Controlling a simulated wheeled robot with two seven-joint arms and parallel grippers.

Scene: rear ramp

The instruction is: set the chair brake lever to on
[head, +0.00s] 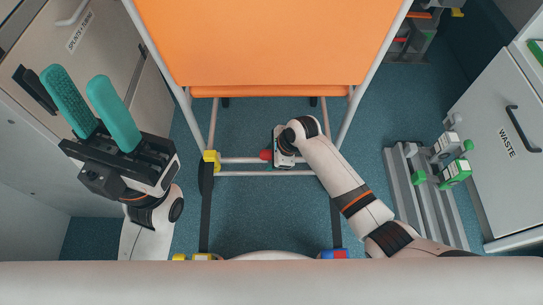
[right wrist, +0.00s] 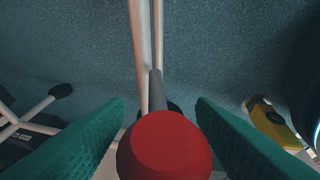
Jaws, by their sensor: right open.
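The chair (head: 265,45) has an orange seat and back on a pale tube frame. Its brake lever shows as a red knob (head: 265,155) beside the lower crossbar; in the right wrist view the red knob (right wrist: 165,148) sits on a grey rod. My right gripper (head: 281,158) points down at the crossbar, just right of the knob in the head view. In the right wrist view its teal fingers (right wrist: 160,105) are open, one on each side of the knob, with no clear grip on it. My left gripper (head: 77,78) is open and empty, left of the chair.
A yellow block (head: 211,157) sits at the crossbar's left end. Dark floor straps (head: 205,215) run toward me. At right are a grey rack (head: 425,200) with green-and-white clamps and a waste cabinet (head: 505,140). A drawer cabinet (head: 75,60) stands at left.

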